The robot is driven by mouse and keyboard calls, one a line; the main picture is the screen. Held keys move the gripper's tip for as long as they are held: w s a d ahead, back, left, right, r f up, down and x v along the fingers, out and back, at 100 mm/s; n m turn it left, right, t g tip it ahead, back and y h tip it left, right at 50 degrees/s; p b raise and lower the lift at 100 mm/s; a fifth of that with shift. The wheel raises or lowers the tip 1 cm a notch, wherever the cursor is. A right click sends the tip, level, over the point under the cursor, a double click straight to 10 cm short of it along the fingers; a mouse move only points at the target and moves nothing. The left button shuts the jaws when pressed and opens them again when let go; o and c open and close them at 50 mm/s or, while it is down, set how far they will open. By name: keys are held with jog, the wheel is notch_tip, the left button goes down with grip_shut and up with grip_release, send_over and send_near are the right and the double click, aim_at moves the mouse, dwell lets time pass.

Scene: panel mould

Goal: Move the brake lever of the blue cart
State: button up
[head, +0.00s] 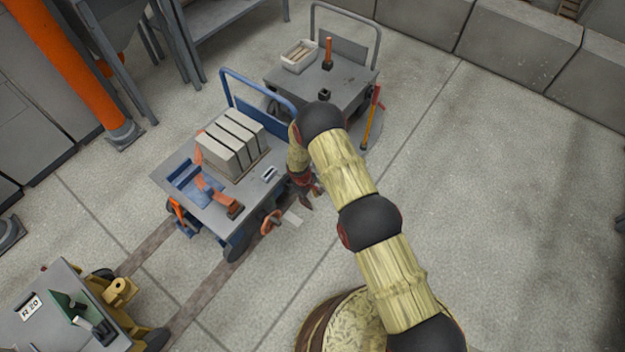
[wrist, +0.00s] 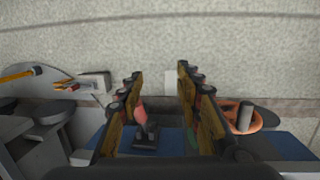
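The blue cart (head: 175,172) stands left of centre in the head view, with pale blocks on its deck. My gripper (head: 312,196) is at the cart's right side, low beside the deck edge. In the wrist view my gripper (wrist: 160,85) is open, its two fingers well apart. A red lever (wrist: 139,112) on a dark base, seemingly the brake lever, shows between them, nearer the left finger. No grip on it shows. In the head view my gripper and arm hide that spot.
A grey cart (head: 340,88) stands behind, with a red and yellow lever (head: 371,115) at its side. A yellow cart (head: 125,293) is at lower left. The floor at right is clear.

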jog(key=w+a+r+n+t, duration=0.1)
jog(key=w+a+t, duration=0.1)
jog(key=w, duration=0.5)
jog(key=shift+y, duration=0.5)
jog(key=f+b, duration=0.1)
jog(key=f, duration=0.1)
jog(key=f+b, duration=0.1)
jog(key=f, duration=0.1)
jog(key=f+b, duration=0.1)
jog(key=f, duration=0.2)
jog(key=shift+w+d+f, duration=0.1)
jog(key=shift+w+d, duration=0.2)
jog(key=shift+w, duration=0.1)
jog(key=shift+c, duration=1.4)
grip_shut()
